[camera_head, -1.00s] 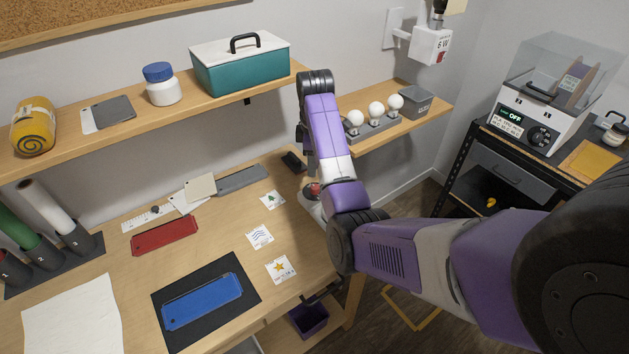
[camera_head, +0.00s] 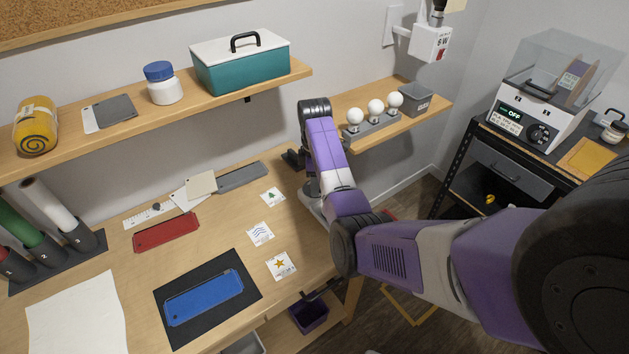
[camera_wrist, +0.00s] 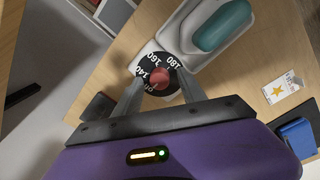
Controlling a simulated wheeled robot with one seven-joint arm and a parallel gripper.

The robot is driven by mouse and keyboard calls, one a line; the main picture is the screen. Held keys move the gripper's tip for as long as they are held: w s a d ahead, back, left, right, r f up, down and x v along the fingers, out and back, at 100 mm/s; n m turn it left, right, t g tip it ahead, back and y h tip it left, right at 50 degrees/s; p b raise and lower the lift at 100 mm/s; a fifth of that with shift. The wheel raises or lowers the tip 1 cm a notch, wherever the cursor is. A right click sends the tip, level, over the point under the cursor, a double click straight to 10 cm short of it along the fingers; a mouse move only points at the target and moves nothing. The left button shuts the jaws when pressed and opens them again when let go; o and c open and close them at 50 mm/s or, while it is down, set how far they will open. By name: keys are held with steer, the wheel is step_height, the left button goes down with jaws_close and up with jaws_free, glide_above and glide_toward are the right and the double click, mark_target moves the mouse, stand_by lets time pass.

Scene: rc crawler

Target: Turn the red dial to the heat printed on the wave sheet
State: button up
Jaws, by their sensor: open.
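The red dial (camera_wrist: 161,79) shows in the wrist view at the centre of a black ring (camera_wrist: 150,63) with white numbers; 140, 160 and 180 are readable. My gripper (camera_wrist: 160,77) is open, with one finger on either side of the dial. I cannot tell whether the fingers touch it. The ring sits on a pale housing beside a teal rounded part (camera_wrist: 222,26). In the head view, my arm hides the dial and my fingertips. The wave sheet (camera_head: 260,233) lies on the table between the tree sheet (camera_head: 272,196) and the star sheet (camera_head: 280,265); its small print is unreadable.
A blue piece (camera_head: 203,297) lies on a black mat (camera_head: 247,283), and a red piece (camera_head: 166,232) lies behind it. A shelf (camera_head: 230,96) runs above the table's back. A lamp shelf (camera_head: 362,96) and a black-framed stand (camera_head: 462,150) are on the right.

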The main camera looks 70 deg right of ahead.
jaws_close()
